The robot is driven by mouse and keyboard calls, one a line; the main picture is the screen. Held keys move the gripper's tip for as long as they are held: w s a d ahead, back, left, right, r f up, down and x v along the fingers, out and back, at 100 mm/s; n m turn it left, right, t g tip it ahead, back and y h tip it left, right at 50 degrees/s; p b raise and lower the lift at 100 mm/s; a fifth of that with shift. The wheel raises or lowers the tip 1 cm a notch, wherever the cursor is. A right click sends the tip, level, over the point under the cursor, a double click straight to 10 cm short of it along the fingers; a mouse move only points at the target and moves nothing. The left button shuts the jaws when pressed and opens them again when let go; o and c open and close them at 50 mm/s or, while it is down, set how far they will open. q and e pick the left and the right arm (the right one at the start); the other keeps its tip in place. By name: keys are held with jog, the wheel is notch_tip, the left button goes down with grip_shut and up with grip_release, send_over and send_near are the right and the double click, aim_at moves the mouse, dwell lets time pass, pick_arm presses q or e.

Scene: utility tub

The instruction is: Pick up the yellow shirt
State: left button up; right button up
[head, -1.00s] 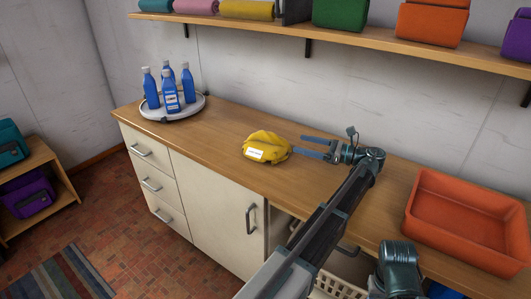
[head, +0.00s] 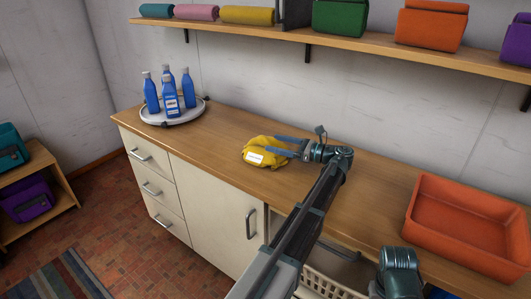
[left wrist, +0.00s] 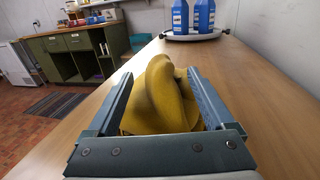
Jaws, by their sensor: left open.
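The yellow shirt (head: 264,152) lies crumpled on the wooden counter, with a white label on its front side. It also shows in the left wrist view (left wrist: 160,95), rising in a fold between the two fingers. My left gripper (head: 276,146) is open, its fingers reaching over and around the shirt from the right. In the left wrist view, one finger of the left gripper (left wrist: 160,100) is on each side of the cloth. I cannot tell whether either finger touches it.
A round white tray (head: 186,117) with several blue bottles (head: 170,101) stands at the counter's left end. An orange tub (head: 468,232) sits at the right. A shelf (head: 350,45) with folded cloths and bags runs above. The counter between tray and shirt is clear.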

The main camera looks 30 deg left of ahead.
aim_at(268, 142)
pick_arm(q)
jog(key=a, duration=0.4)
jog(key=shift+s+a+f, duration=0.1)
jog(key=shift+s+f, duration=0.1)
grip_shut()
